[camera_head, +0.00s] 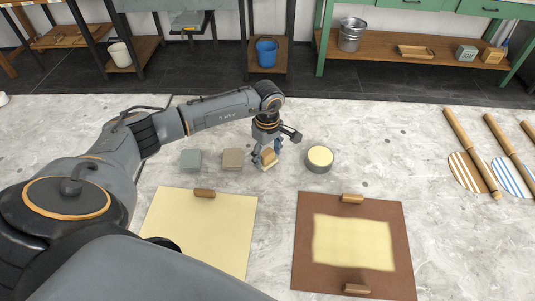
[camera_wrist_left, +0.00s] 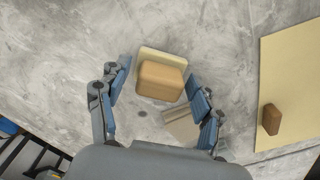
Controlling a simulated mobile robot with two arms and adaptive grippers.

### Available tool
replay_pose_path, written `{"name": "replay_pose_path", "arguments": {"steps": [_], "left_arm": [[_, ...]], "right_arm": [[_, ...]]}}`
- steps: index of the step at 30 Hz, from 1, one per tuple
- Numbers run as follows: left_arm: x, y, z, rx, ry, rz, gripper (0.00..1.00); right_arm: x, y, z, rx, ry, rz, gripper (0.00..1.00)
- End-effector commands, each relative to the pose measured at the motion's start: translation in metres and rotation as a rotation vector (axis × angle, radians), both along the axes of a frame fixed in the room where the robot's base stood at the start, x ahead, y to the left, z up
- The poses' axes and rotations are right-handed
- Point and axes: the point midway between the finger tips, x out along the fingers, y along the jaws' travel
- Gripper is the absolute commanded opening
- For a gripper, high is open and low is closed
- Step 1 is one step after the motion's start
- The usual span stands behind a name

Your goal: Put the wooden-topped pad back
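The wooden-topped pad (camera_head: 268,158) has a tan wooden block on a cream base. It is between or just below the fingers of my left gripper (camera_head: 267,151), over the table. In the left wrist view the wooden top (camera_wrist_left: 160,81) lies between the fingertips of the left gripper (camera_wrist_left: 158,73), with a visible gap at the left finger. The left gripper looks open. Whether the pad rests flat on the table is hard to tell. My right gripper is not in view.
A grey square (camera_head: 190,159) and a beige-brown square (camera_head: 232,158) lie left of the pad. A round tin (camera_head: 320,160) stands right of it. A cream sheet (camera_head: 205,235) and a brown board (camera_head: 308,240) lie in front.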

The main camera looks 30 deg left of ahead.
Motion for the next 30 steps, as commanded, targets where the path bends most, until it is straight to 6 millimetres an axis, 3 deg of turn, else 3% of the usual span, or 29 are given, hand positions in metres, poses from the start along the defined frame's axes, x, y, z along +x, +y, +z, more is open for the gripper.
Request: {"name": "replay_pose_path", "arguments": {"steps": [12,24,30], "left_arm": [[0.001,0.0,0.01,0.0,-0.004,0.0,0.67],[0.001,0.0,0.092,0.0,-0.005,0.001,0.67],[0.001,0.0,0.117,0.001,-0.002,0.0,0.67]], "right_arm": [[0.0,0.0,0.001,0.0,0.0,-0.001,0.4],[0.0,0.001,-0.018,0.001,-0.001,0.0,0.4],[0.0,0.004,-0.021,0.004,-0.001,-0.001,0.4]]}}
